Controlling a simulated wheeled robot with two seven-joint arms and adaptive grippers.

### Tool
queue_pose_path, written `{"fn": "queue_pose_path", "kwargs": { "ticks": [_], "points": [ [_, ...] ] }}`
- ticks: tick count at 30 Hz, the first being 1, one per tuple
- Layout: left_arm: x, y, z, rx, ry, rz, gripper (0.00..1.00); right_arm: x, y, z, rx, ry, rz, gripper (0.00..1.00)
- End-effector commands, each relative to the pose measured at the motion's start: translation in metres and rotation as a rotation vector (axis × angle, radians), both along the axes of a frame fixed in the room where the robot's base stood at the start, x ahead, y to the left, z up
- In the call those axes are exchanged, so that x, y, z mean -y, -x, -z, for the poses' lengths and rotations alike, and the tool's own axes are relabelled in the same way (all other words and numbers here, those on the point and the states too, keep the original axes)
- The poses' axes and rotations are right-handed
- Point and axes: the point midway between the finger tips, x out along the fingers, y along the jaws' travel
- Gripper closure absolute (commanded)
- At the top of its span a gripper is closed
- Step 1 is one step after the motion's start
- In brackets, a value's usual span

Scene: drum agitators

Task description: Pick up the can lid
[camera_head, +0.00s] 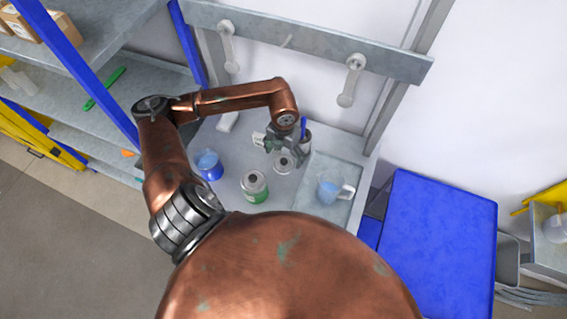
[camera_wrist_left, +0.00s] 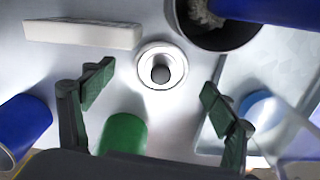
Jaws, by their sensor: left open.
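The can lid (camera_wrist_left: 161,65) is a pale round disc with a dark knob in its middle. It lies flat on the grey worktop and also shows in the head view (camera_head: 283,164), just below my left gripper (camera_head: 284,146). In the left wrist view my left gripper (camera_wrist_left: 158,95) is open and empty, its two dark green fingers spread wide. The lid is ahead of the fingertips, between their lines, and nothing touches it. A green can (camera_head: 255,188) stands nearer to me; its side shows in the wrist view (camera_wrist_left: 124,133). My right gripper is not in view.
A dark pot (camera_wrist_left: 215,30) with a blue-handled item stands close beside the lid. A blue cup (camera_head: 208,165) stands to the left. A mug with blue contents (camera_head: 331,190) stands on a grey tray (camera_head: 335,167) at right. A white block (camera_wrist_left: 82,33) lies behind.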

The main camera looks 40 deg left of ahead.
Motion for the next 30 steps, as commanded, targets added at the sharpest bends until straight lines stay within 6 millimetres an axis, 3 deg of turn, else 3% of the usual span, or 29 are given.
{"fn": "queue_pose_path", "kwargs": {
  "ticks": [6,16,30],
  "points": [
    [0.002,0.002,0.031,-0.004,0.002,-0.001,0.21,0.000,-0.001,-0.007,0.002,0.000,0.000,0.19],
    [0.002,0.001,0.037,-0.001,0.001,0.001,0.22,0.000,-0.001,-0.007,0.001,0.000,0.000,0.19],
    [0.002,0.001,0.037,-0.002,0.001,0.000,0.54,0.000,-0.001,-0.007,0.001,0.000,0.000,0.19]
  ]
}}
